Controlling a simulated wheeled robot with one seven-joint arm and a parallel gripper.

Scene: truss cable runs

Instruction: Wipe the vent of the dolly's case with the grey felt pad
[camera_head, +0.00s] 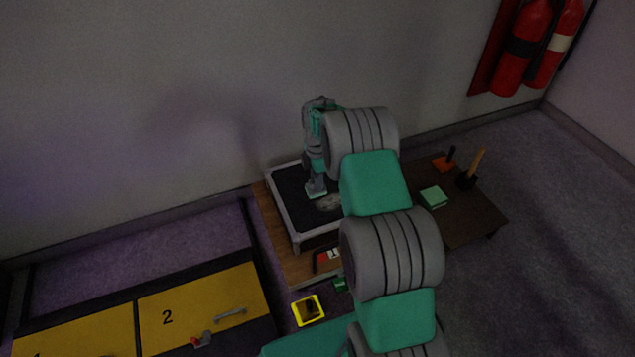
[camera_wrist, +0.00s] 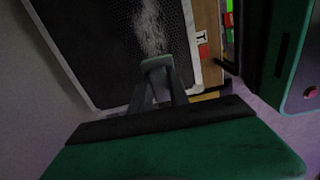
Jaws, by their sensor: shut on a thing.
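The dolly's case (camera_head: 297,235) has a black mesh vent (camera_head: 288,189) in a pale frame, on a wooden dolly (camera_head: 270,225). The vent (camera_wrist: 88,50) fills the upper left of the wrist view. A pale dusty patch (camera_head: 328,203) lies on the mesh and also shows in the wrist view (camera_wrist: 152,25). My gripper (camera_head: 317,184) points down over the vent beside this patch. It is shut on the grey felt pad (camera_wrist: 157,62), whose end is at the patch's near edge in the wrist view. I cannot tell whether the pad touches the mesh.
A low brown table (camera_head: 475,222) at right holds a green block (camera_head: 433,197), an orange tool (camera_head: 442,164) and a wooden-handled brush (camera_head: 476,165). A yellow cabinet (camera_head: 195,305) stands front left. The wall is close behind the case. Red extinguishers (camera_head: 523,45) hang at upper right.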

